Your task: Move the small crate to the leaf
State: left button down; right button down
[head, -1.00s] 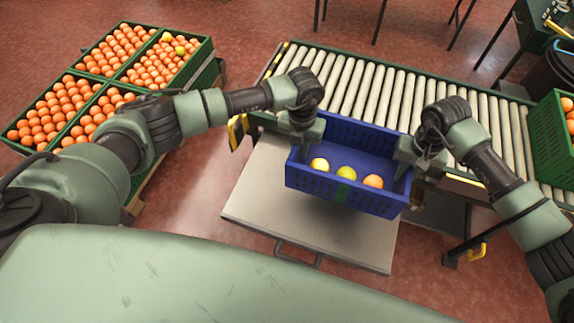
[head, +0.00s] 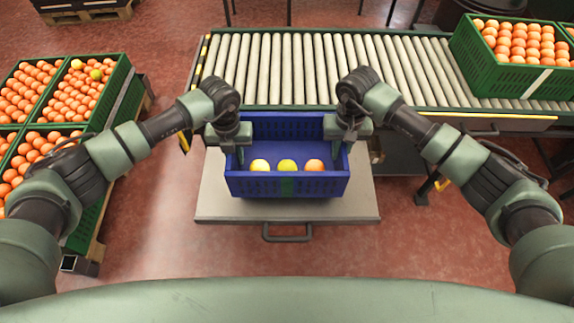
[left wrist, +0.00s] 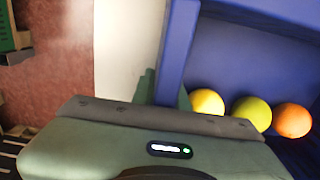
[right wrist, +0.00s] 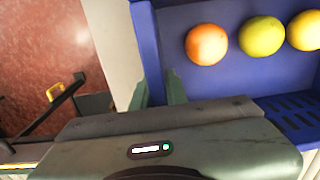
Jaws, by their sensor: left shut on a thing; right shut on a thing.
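The small crate (head: 250,186) is blue with slotted walls and holds a pale yellow fruit, a yellow-green fruit and an orange one. My left gripper (head: 238,152) is shut on its left wall, and my right gripper (head: 340,150) is shut on its right wall. The walls also show between the fingers in the left wrist view (left wrist: 177,55) and the right wrist view (right wrist: 148,50). The leaf (head: 215,195) is a pale grey flat plate beside the conveyor. The crate is level over its middle; I cannot tell whether it touches the leaf.
The roller conveyor (head: 300,70) runs behind the leaf, with a green crate of oranges (head: 500,75) on its right end. Green crates of oranges (head: 118,85) stand on the left. The leaf has a handle (head: 287,236) at its front. Red floor is open on both sides.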

jog(key=shift+f, duration=0.1)
